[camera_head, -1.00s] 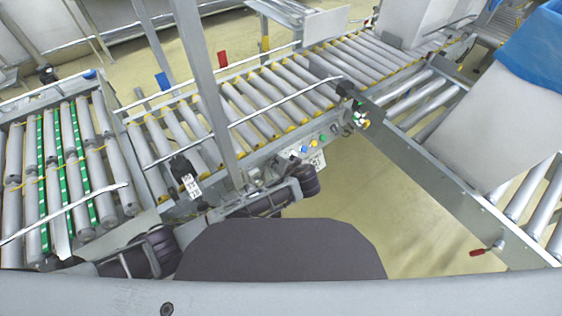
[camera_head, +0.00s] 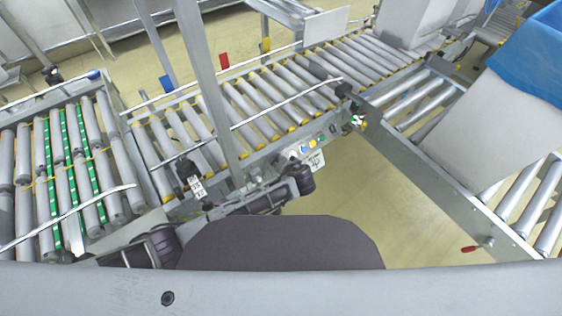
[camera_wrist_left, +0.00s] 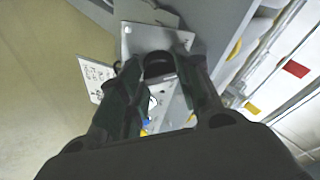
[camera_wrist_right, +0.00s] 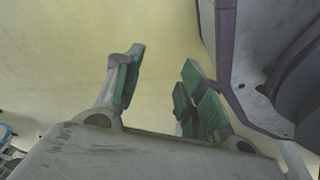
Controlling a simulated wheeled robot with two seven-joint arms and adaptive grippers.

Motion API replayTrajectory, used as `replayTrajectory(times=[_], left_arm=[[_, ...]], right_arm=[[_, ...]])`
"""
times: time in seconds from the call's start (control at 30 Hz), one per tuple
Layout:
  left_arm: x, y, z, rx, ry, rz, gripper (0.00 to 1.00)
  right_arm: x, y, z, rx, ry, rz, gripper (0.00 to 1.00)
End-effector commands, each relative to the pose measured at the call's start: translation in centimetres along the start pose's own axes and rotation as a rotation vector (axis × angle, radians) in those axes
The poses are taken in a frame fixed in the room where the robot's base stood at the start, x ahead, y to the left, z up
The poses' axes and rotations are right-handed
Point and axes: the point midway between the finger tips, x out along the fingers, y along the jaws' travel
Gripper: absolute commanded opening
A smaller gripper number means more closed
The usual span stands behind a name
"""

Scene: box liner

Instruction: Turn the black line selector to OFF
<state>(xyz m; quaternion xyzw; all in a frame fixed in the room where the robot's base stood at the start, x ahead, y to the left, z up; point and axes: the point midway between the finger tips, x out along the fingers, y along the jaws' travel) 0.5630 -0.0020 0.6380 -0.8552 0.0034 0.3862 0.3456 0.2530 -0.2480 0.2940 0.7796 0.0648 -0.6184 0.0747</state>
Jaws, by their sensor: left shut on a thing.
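The black selector knob (camera_wrist_left: 158,64) stands on a metal control plate (camera_wrist_left: 168,36) in the left wrist view. My left gripper (camera_wrist_left: 160,73) is shut on it, with a dark finger on each side. The knob's pointer and position marks cannot be made out. In the head view the control panel (camera_head: 312,157) shows blue, yellow and green buttons, and my left arm (camera_head: 262,202) reaches up to it; the fingertips are too small to tell there. My right gripper (camera_wrist_right: 160,88) is open and empty above the floor, its green-padded fingers apart.
A roller conveyor (camera_head: 262,92) runs behind the panel, with a metal post (camera_head: 208,90) in front of it. A second conveyor with green strips (camera_head: 68,165) is at left. A large grey box with a blue liner (camera_head: 488,125) stands at right. The yellowish floor (camera_head: 375,205) is clear.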

Motion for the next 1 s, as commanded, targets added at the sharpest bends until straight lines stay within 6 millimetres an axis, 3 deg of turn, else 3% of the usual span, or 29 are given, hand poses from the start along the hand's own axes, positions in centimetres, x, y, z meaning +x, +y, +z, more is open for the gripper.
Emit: replayTrajectory(times=[0.23,1.0], left_arm=[[-0.1,-0.1,-0.1,0.053,0.000,0.013,0.10],[-0.2,-0.1,-0.1,0.243,0.000,0.059,0.10]], right_arm=[[0.8,0.9,2.3,-0.002,0.003,0.011,0.40],[0.3,3.2,9.3,-0.020,-0.060,0.034,0.40]])
